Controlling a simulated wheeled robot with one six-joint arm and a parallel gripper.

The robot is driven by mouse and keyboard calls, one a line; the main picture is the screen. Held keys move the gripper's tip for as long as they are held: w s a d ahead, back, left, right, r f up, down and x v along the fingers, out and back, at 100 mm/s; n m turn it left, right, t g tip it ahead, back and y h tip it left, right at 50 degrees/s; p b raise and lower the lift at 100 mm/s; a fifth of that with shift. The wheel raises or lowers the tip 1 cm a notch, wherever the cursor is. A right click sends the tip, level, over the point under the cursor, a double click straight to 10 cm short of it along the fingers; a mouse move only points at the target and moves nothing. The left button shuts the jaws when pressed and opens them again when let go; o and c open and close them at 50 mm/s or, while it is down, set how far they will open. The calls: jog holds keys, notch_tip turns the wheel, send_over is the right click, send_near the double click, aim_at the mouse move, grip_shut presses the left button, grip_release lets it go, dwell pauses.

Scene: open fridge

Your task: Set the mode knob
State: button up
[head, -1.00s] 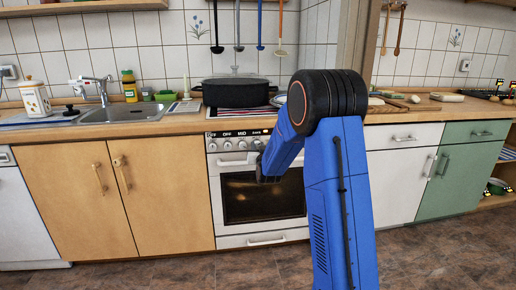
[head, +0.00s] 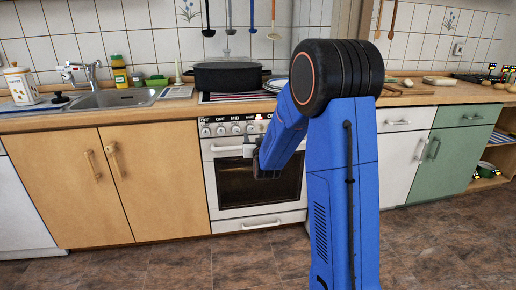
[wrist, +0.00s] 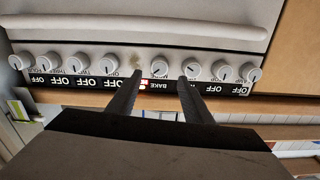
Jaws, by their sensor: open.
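The oven's control panel (head: 230,127) carries a row of round pale knobs under labels; OFF and MID are readable in the head view. In the wrist view the row appears upside down, with a black label strip reading BAKE (wrist: 158,86) near the middle. The knob beside that label, seemingly the mode knob (wrist: 159,68), shows between my fingertips. My gripper (wrist: 160,76) is open, its two dark fingers on either side of this knob in the picture; I cannot tell whether they touch it. In the head view my gripper (head: 252,148) is in front of the oven, just below the panel.
The oven door handle (wrist: 140,26) runs across close to the knobs. Other knobs (wrist: 191,70) stand close on both sides. A black pot (head: 228,75) is on the stove above. Wooden cupboards (head: 150,180) are left of the oven; the floor in front is clear.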

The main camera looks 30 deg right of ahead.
jog(key=v, duration=1)
jog(key=shift+r, duration=0.1)
jog(key=s+a+n+g+y, duration=0.1)
jog(key=s+a+g+y, duration=0.15)
jog(key=s+a, duration=0.35)
jog(key=s+a+n+g+y, duration=0.1)
jog(key=s+a+g+y, duration=0.15)
jog(key=s, duration=0.65)
jog(key=s+a+f+n+g, duration=0.1)
jog(key=s+a+g, duration=0.1)
jog(key=s, duration=1.2)
jog(key=s+a+n+g, duration=0.1)
jog(key=s+g, duration=0.4)
jog(key=s, duration=0.9)
jog(key=shift+a+f+g, duration=0.3)
jog(key=shift+a+f, duration=0.05)
jog(key=shift+a, duration=0.45)
